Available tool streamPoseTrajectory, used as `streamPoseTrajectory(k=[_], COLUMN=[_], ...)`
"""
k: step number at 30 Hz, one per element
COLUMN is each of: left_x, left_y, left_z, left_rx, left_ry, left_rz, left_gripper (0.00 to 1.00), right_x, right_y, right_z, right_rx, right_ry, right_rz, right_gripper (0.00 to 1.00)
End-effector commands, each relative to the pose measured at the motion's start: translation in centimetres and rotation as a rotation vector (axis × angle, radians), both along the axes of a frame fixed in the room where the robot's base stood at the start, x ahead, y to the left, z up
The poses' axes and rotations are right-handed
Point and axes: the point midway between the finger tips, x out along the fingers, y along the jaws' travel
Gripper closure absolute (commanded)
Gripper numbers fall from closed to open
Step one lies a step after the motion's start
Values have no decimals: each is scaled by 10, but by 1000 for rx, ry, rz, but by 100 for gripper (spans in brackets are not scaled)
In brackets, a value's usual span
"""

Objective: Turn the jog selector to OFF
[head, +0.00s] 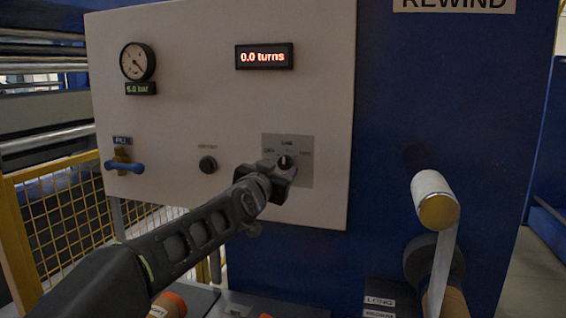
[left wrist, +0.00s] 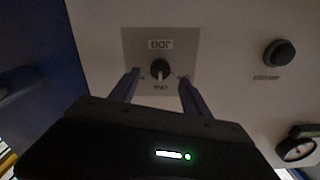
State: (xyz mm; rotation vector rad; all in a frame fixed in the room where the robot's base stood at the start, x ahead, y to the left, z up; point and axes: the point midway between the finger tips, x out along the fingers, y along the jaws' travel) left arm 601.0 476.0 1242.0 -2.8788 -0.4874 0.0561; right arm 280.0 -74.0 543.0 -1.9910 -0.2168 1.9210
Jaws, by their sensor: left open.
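The jog selector (head: 285,162) is a small black knob on a grey square plate on the white control panel. The left wrist view shows the selector (left wrist: 160,69) upside down. A white mark on the knob points down in that view, towards my gripper, and upward in the head view. The plate's small labels are hard to read. My left gripper (head: 278,170) is in front of the plate in the head view. In the left wrist view its two open fingers (left wrist: 158,88) stand on either side of the knob, apart from it. My right gripper is not in view.
On the panel are a dark push button (head: 208,164), a blue-handled valve (head: 125,166), a gauge (head: 137,62) and a display (head: 264,56) reading 0.0 turns. A film roller (head: 434,190) juts out at the right. Yellow fencing (head: 70,215) is at the left.

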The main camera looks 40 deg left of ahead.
Motion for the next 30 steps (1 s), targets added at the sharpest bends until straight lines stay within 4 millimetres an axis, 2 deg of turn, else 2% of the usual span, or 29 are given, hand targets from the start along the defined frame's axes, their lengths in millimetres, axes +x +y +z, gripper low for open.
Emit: streamPoseTrajectory(k=[3, 9, 19, 30], left_x=[19, 40, 44, 44], left_y=[7, 14, 15, 15], left_z=[2, 1, 0, 0], left_rx=[-2, -1, 0, 0], left_ry=[0, 1, -1, -1], left_rz=[-1, 0, 0, 0], left_gripper=[45, 45, 45, 75], right_x=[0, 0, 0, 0], right_y=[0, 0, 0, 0], right_z=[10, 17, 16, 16], right_rx=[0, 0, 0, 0], right_ry=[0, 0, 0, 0], right_rz=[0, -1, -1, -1], right_gripper=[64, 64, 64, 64])
